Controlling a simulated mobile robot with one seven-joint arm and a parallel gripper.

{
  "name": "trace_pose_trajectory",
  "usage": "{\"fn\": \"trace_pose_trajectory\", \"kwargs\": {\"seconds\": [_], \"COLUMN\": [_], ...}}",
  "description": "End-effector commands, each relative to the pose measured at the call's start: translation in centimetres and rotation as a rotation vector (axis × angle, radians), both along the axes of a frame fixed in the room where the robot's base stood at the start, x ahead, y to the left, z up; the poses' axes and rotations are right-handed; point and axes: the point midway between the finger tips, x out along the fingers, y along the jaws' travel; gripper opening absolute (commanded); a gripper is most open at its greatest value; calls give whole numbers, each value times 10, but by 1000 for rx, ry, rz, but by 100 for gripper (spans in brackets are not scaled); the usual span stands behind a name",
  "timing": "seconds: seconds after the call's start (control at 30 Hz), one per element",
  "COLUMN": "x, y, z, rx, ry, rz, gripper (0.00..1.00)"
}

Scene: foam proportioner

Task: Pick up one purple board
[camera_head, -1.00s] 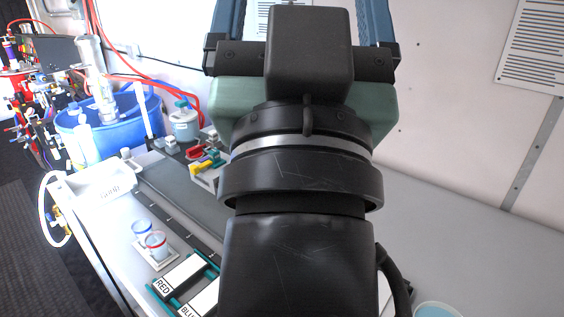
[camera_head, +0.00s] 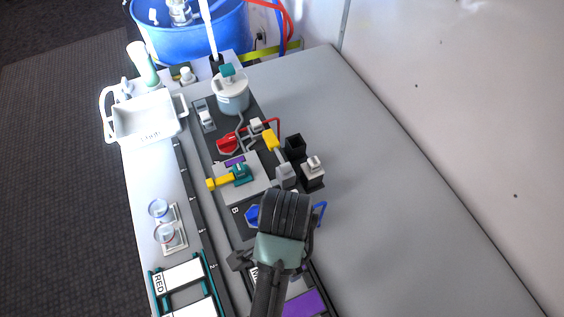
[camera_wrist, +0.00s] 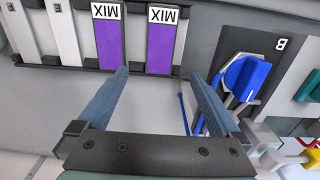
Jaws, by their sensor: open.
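Two purple boards with white MIX labels lie side by side in a dark holder in the wrist view, the left one (camera_wrist: 109,42) and the right one (camera_wrist: 161,48). In the head view, one purple board (camera_head: 303,303) shows at the bottom edge, partly cut off; the other is mostly hidden by my arm. My gripper (camera_wrist: 158,73) is open and empty. In the wrist view its left fingertip appears near the lower end of the left board and its right fingertip right of the right board. I cannot tell its height above them.
A blue-handled valve (camera_wrist: 245,80) on a panel marked B sits right of the boards. White boards (camera_wrist: 62,30) stand left of them. The head view shows a RED-labelled board (camera_head: 183,278), glass cups (camera_head: 165,235), a white soap tray (camera_head: 145,118) and free table on the right.

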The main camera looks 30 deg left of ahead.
Motion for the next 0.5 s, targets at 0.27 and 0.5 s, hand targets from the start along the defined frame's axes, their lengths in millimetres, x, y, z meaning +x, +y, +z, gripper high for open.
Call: {"fn": "trace_pose_trajectory", "kwargs": {"seconds": [0.27, 0.5], "x": [0, 1], "y": [0, 0], "z": [-49, -64], "rx": [-1, 0], "ry": [1, -4], "rz": [0, 1], "gripper": [100, 100]}}
